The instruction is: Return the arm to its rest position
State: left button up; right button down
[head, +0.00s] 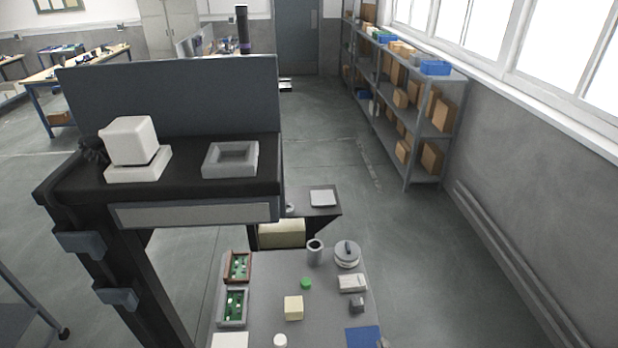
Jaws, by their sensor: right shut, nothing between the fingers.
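Only a small, light-coloured tip at the bottom edge, beside the right side of the low table, looks like my right gripper (384,343). It is shut with nothing held, and the rest of it and its arm are out of the picture. It is apart from the things on the table. My left gripper is not in view. No rest position is marked in the picture.
A dark raised shelf (190,185) at left carries a white block (130,138) on a white base and a grey tray (231,146). The low grey table (265,290) holds several small items. Open floor (440,270) lies right, before shelving (408,168).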

jog(key=s+f+m+g, duration=0.1)
jog(key=s+f, duration=0.1)
jog(key=s+d+f+m+g, duration=0.1)
jog(key=s+f+g, duration=0.1)
jog(key=f, duration=0.1)
jog(key=s+d+f+m+g, duration=0.1)
jog(key=s+f, duration=0.2)
jog(key=shift+m+g+h, duration=0.3)
jog(key=shift+g, duration=0.1)
jog(key=s+f+m+g+y, duration=0.1)
jog(key=s+f+m+g, duration=0.1)
jog(key=s+f+g, duration=0.3)
jog(key=s+f+m+g, duration=0.1)
jog(key=s+f, duration=0.1)
jog(key=s, duration=0.5)
notch_tip(320, 180, down, 24)
jog(key=g, duration=0.1)
jog(key=s+d+f+g, duration=0.1)
jog(key=s+d+f, duration=0.1)
jog(key=s+f, duration=1.5)
jog(key=shift+s+d+f, duration=0.3)
jog(key=shift+s+d, duration=0.1)
jog(key=shift+s, duration=0.7)
